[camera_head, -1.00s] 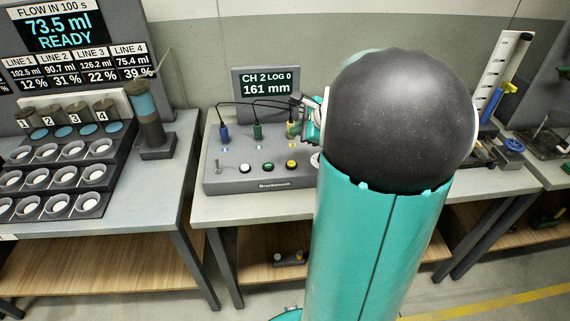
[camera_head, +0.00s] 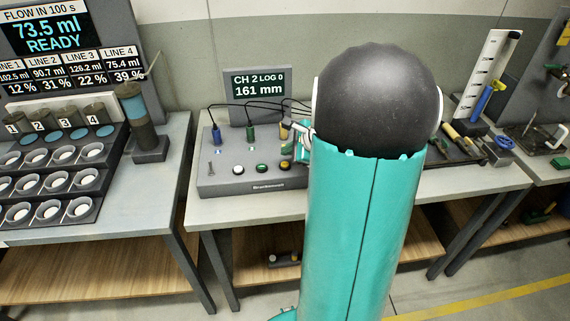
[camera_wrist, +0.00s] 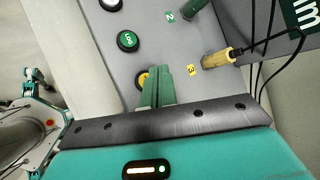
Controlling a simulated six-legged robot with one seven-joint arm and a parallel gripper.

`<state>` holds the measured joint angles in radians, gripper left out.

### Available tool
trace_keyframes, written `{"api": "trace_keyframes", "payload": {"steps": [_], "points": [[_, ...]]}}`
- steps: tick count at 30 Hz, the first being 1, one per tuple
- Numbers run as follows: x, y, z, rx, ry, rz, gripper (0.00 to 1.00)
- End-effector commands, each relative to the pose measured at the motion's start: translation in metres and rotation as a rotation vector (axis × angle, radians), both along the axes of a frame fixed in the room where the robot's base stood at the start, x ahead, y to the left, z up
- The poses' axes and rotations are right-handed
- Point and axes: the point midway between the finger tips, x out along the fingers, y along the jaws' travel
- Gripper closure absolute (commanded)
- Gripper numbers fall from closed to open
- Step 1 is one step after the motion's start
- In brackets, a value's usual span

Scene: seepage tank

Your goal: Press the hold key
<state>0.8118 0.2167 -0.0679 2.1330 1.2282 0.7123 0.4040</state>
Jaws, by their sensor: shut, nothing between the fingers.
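The grey instrument box (camera_head: 225,180) stands on the middle bench, with a white key (camera_head: 238,169), a green key (camera_head: 262,168) and a yellow key (camera_head: 285,167) in a row. In the wrist view the green key (camera_wrist: 128,41) reads "LOG". The yellow key (camera_wrist: 142,80) is partly hidden by my gripper (camera_wrist: 158,70), so its label cannot be read. The green fingers are shut and empty, right over or beside the yellow key; contact cannot be told. In the head view my arm hides most of the gripper.
The display (camera_head: 256,87) reads "CH 2 LOG 0, 161 mm". Black cables run to the plugs, including a yellow plug (camera_wrist: 217,59) near the fingers. A toggle (camera_head: 211,168) sits left of the keys. A cup rack stands on the left bench; tools lie at right.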

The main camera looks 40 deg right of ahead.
Motion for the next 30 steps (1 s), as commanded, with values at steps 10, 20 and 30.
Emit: {"api": "trace_keyframes", "payload": {"steps": [10,20,30], "points": [[0.0,0.0,-0.021,0.0,0.0,0.0,1.0],[0.0,0.0,-0.021,0.0,0.0,0.0,1.0],[0.0,0.0,-0.021,0.0,0.0,0.0,1.0]]}}
